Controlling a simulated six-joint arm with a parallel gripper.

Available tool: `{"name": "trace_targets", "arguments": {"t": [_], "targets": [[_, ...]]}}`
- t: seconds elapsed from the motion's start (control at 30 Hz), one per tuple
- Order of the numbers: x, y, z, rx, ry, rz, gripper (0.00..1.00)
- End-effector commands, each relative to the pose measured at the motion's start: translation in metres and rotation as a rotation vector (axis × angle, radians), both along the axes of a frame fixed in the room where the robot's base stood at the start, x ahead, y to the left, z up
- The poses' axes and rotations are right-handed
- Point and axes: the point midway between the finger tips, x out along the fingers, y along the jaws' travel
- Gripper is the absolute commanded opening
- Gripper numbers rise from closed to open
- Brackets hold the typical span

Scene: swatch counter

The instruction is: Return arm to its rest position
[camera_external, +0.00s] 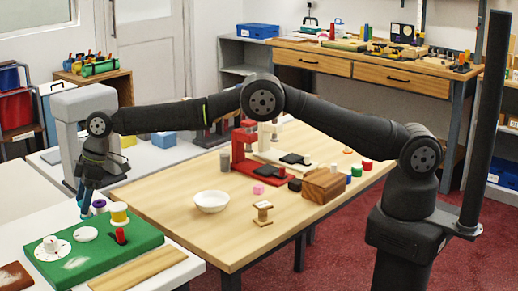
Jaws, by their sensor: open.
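My arm stretches from its base at the right across the wooden table (190,232) to the far left. My gripper (84,212) points down at the left, over or near the back edge of a green board (125,255) on a white counter. Its fingers are small and dark here; it is open, and I see nothing held in it. A purple spool (99,206) and a yellow and white spool (120,214) stand just to its right. I cannot tell whether the fingers touch the purple spool.
The green board also bears white discs (85,234) and a red piece (121,236). A white bowl (211,201), a wooden spool (262,213), a red press (245,150) and a wooden block (322,186) stand on the table under my arm. The table's front left is clear.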

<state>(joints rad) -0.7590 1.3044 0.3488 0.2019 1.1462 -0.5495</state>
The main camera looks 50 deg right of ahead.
Motion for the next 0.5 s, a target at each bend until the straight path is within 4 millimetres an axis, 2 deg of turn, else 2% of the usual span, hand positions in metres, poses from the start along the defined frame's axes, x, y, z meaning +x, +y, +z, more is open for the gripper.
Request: {"name": "trace_targets", "arguments": {"t": [0.17,0.5], "targets": [[-0.001,-0.001,-0.017,-0.001,0.002,-0.001,0.57],[-0.006,-0.021,0.039,0.002,-0.001,0.000,0.57]]}}
